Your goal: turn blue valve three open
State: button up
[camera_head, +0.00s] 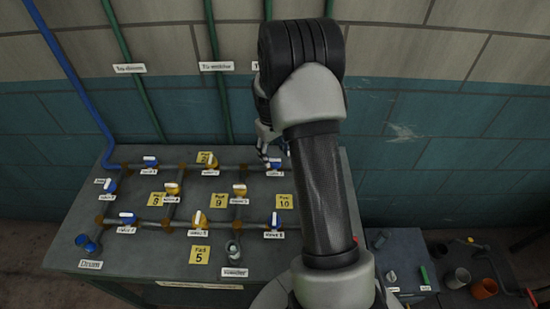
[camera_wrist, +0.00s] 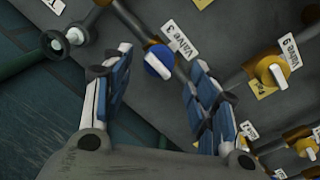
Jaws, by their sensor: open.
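Valve three is a blue round valve (camera_wrist: 158,62) with a white bar handle. It lies between the fingertips in the wrist view, next to its "Valve 3" label (camera_wrist: 182,40). The handle slants from upper left to lower right, roughly along the pipe above it. My gripper (camera_wrist: 160,72) is open, one finger on each side of the valve, with no clear contact visible. In the head view my gripper (camera_head: 268,148) is over the bench's back right corner, close to valve three (camera_head: 276,163), which is partly hidden by my arm.
The bench (camera_head: 75,225) carries a grid of pipes with several blue and yellow valves. Yellow valve 9 (camera_wrist: 270,70) is to the right in the wrist view. Blue pipe (camera_head: 75,80) and green pipes run up the wall behind. A lower table with cups (camera_head: 484,288) stands at right.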

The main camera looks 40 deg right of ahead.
aim_at(273, 163)
notch_tip(273, 163, up, 8)
jog(key=shift+a+r, duration=0.2)
jog(key=shift+a, duration=0.1)
jog(key=shift+f, duration=0.1)
dwell(0.4)
